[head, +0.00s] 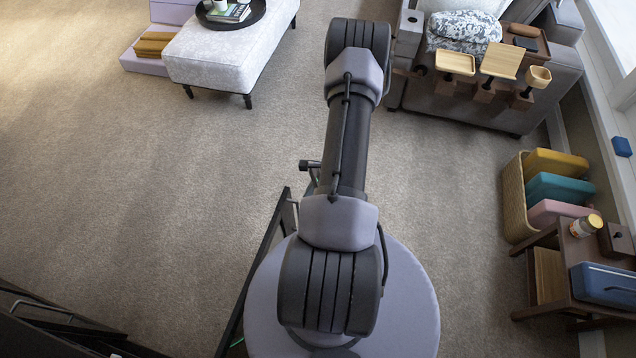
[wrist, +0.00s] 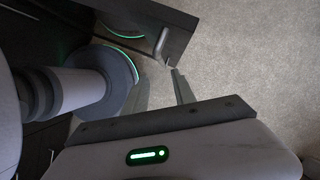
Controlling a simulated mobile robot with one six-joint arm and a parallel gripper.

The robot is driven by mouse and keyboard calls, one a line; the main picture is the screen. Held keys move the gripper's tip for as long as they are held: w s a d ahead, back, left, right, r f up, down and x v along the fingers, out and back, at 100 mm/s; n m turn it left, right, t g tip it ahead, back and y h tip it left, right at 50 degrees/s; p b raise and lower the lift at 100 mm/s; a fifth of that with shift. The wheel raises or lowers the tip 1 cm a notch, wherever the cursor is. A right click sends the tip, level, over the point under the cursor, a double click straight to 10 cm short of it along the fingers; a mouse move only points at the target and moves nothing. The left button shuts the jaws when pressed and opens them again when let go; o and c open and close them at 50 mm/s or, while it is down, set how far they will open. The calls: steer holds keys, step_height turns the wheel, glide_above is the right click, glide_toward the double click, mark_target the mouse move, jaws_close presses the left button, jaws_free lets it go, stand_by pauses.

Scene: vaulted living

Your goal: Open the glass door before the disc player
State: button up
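The glass door (head: 262,262) is a dark-framed panel left of my base in the head view. It stands swung out at an angle from the black cabinet (head: 50,325) at the bottom left. In the wrist view the dark door frame (wrist: 150,18) crosses the top, with a metal handle (wrist: 162,42) on it. My gripper (wrist: 160,85) is open and empty there, its fingers apart just below the handle; I cannot tell whether one touches it. In the head view my arm hides most of the gripper. I cannot make out the disc player.
A pale ottoman (head: 222,55) stands at the upper left. A grey sofa (head: 475,105) is at the upper right. A basket (head: 516,205) and a wooden side table (head: 558,255) stand on the right. The carpet at left and centre is clear.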

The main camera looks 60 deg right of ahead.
steer(key=p+v, duration=0.2)
steer(key=v, duration=0.5)
steer(key=shift+r, duration=0.25)
